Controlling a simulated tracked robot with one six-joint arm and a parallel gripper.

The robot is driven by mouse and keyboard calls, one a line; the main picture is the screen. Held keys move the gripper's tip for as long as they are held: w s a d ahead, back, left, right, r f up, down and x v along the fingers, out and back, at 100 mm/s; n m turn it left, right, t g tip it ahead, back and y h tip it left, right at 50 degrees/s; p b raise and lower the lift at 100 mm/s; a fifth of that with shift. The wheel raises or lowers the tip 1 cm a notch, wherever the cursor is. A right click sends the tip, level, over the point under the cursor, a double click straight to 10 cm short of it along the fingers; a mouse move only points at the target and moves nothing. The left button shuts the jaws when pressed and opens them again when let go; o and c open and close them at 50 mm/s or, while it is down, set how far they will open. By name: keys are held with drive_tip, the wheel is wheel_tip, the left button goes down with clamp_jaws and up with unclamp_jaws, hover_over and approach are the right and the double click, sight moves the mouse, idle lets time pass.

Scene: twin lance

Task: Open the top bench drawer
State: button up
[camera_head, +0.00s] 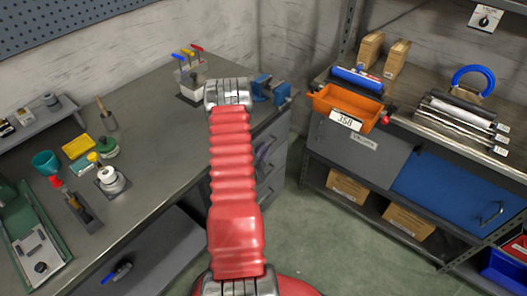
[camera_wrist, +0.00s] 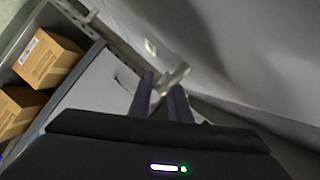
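The bench's grey drawer stack (camera_head: 272,140) is at the right end of the workbench in the head view, partly hidden behind my red arm. The top drawer front is at the top of this stack. In the wrist view, my gripper (camera_wrist: 163,96) shows two dark fingers with a gap between them. A pale metal bar (camera_wrist: 174,77), perhaps a handle, lies at the fingertips, partly between them. I cannot tell whether the fingers touch it. In the head view, my gripper is mostly hidden by the arm.
A blue vise (camera_head: 268,88) sits on the bench corner above the drawers. An orange bin (camera_head: 345,103) rests on the shelf unit at right. Cardboard boxes (camera_wrist: 47,58) show at left in the wrist view. Green floor (camera_head: 310,240) between bench and shelving is clear.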

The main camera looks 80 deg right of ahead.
drive_tip(key=shift+c, duration=0.2)
clamp_jaws()
idle(0.3)
drive_tip(key=s+a, duration=0.4)
drive_tip(key=s, duration=0.5)
drive_tip(key=s+a, duration=0.4)
drive_tip(key=s, duration=0.5)
drive_tip(key=s+a, duration=0.4)
drive_tip(key=s, duration=0.5)
drive_tip(key=shift+s, duration=0.2)
drive_tip(key=shift+o, duration=0.2)
unclamp_jaws()
